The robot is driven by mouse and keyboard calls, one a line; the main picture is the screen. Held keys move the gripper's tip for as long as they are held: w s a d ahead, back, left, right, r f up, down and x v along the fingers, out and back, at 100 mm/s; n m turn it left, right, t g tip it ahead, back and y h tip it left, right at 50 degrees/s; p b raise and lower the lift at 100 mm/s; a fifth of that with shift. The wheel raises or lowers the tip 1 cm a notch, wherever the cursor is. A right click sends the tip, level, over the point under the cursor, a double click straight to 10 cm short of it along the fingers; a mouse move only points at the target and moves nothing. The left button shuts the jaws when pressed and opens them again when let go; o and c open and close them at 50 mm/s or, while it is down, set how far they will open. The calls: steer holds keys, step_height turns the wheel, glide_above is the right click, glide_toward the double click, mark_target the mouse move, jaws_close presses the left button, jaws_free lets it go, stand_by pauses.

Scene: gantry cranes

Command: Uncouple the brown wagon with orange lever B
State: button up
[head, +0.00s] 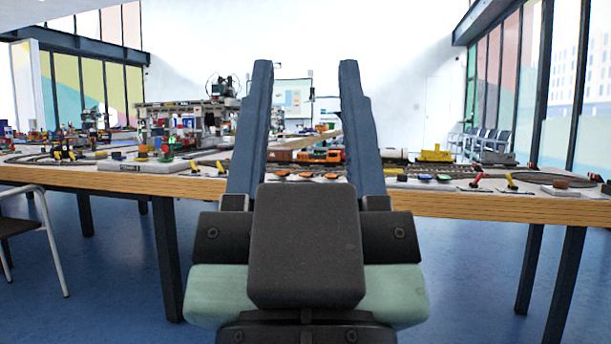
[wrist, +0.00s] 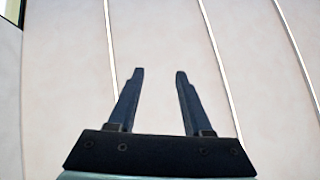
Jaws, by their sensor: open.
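My gripper (head: 305,75) is raised in front of the table, open and empty, its two dark fingers pointing up and apart. It also shows in the wrist view (wrist: 160,76) with nothing between the fingers. A small brown wagon (head: 280,155) stands on the track, seen between the fingers beside an orange locomotive (head: 318,156). Several small orange-topped pieces (head: 305,176) sit near the table's front edge, also between the fingers. No letters are readable, so I cannot tell which lever is B. The wagon's coupling is too small to make out.
The long wooden table (head: 470,205) crosses the view beyond my gripper. Small levers with red (head: 476,180) and yellow tops stand near the right front edge. A crane model (head: 185,120) stands left. A chair (head: 35,225) is at far left.

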steer(key=shift+r, duration=0.15)
steer(key=c, duration=0.4)
steer(key=shift+r+p, duration=0.35)
steer(key=shift+p, duration=0.15)
steer(key=shift+c, duration=1)
step_height(320, 180, up, 54)
steer(key=p, duration=5.3)
steer(key=shift+f+p, duration=0.1)
steer(key=shift+p, duration=0.3)
jaws_close()
steer(key=shift+f, duration=0.15)
